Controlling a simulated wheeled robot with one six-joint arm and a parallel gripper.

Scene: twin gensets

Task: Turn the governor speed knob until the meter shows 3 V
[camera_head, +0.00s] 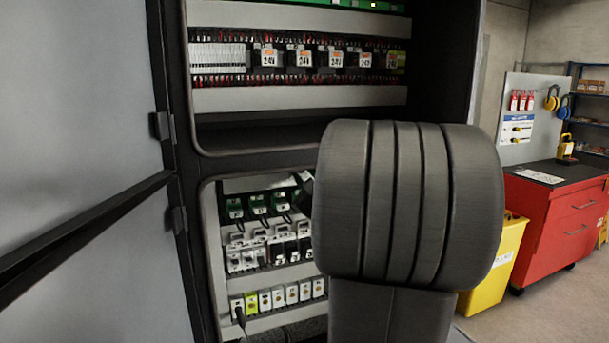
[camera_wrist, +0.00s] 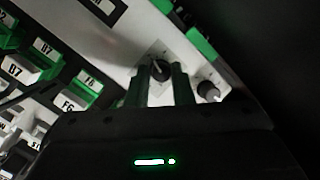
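In the wrist view, a dark round knob (camera_wrist: 158,70) with a pointer mark sits on a pale panel with a printed scale. A second grey-black knob (camera_wrist: 209,92) is lower right on the same panel. I cannot read which one is the governor speed knob. My gripper (camera_wrist: 160,76) has its two fingers apart, one on each side of the first knob, with the knob between the tips. Contact with the knob is not clear. No meter reading is legible in either view. In the head view my arm hides the gripper and both knobs.
An open cabinet (camera_head: 204,175) holds rows of terminals and relays. Green-and-white labelled modules (camera_wrist: 84,88) are left of the knobs in the wrist view. Its grey door (camera_head: 75,110) stands at left. A yellow bin (camera_head: 497,265) and red tool cabinet (camera_head: 560,215) are at right.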

